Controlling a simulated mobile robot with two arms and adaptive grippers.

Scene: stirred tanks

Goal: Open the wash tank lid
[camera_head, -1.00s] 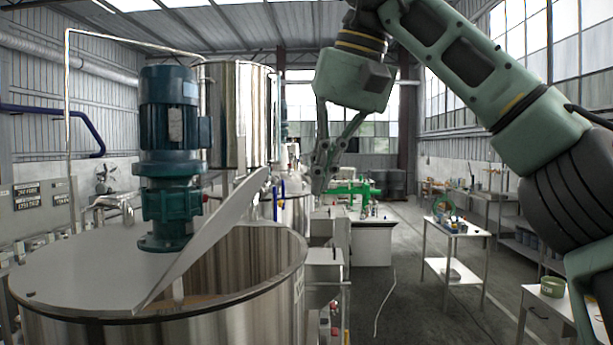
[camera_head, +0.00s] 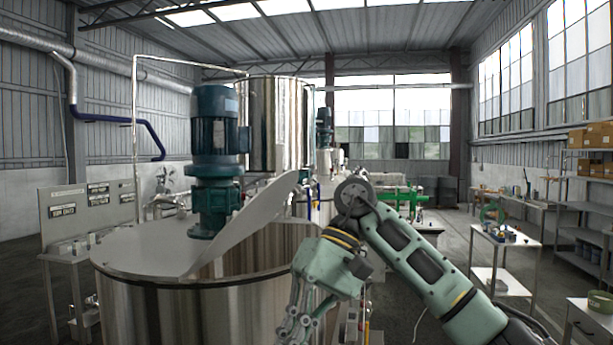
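The wash tank (camera_head: 190,317) is a large round steel vessel at the lower left. Its lid has a flat fixed half (camera_head: 140,250) and a hinged half (camera_head: 245,222) that stands tilted up, leaving the right side of the tank mouth uncovered. A blue-green motor (camera_head: 215,150) stands on the fixed half. My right gripper (camera_head: 303,328) hangs low at the right front of the tank, apart from the raised lid and holding nothing that I can see. Its fingertips run near the bottom edge, so their opening is unclear. My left gripper is out of view.
A taller steel tank (camera_head: 275,125) stands behind. A control panel (camera_head: 88,212) is at the left. A small table (camera_head: 502,243) with items and a shelf rack (camera_head: 590,200) with boxes stand at the right. The floor between arm and small table is partly open.

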